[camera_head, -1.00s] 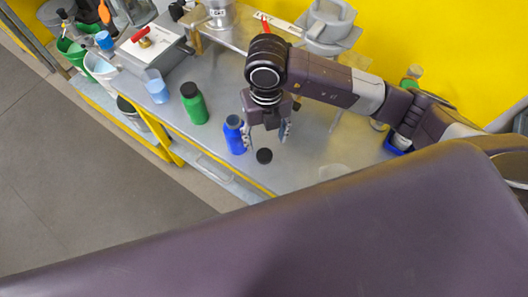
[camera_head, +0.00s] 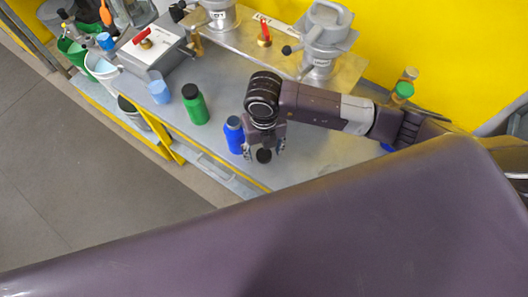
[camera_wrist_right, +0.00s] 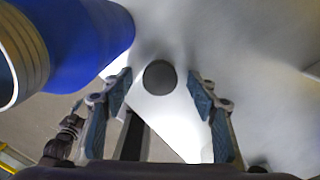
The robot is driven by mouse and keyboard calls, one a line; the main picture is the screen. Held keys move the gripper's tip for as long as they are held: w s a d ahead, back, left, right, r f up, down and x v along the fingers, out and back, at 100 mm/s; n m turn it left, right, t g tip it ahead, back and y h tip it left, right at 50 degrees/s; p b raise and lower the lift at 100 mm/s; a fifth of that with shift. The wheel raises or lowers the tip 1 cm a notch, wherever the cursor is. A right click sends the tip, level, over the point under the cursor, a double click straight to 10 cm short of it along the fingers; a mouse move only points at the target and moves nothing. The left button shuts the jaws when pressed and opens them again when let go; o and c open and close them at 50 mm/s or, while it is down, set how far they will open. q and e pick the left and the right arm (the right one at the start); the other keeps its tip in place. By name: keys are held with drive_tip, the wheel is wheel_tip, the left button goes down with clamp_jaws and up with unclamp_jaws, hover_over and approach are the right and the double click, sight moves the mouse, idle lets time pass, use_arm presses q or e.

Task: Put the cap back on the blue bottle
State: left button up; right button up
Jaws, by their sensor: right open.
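The blue bottle (camera_head: 234,136) stands upright and uncapped near the front edge of the metal table. It also shows large at the upper left in the right wrist view (camera_wrist_right: 75,40), its threaded neck toward the left. The black cap (camera_head: 264,156) lies on the table to the right of the bottle. In the right wrist view the cap (camera_wrist_right: 159,77) sits between and beyond the two fingertips. My right gripper (camera_head: 263,150) is open, pointing down over the cap, close beside the bottle, and holds nothing. My left gripper is not in view.
A grey box with a red handle (camera_head: 152,45) and metal drum units (camera_head: 322,40) stand farther back. The table's front edge is close by.

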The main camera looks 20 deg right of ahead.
sight(264, 154)
drive_tip(key=shift+c, duration=0.7)
drive_tip(key=c, duration=0.7)
drive_tip(key=shift+r+b, duration=0.7)
drive_tip(key=shift+r, duration=9.3)
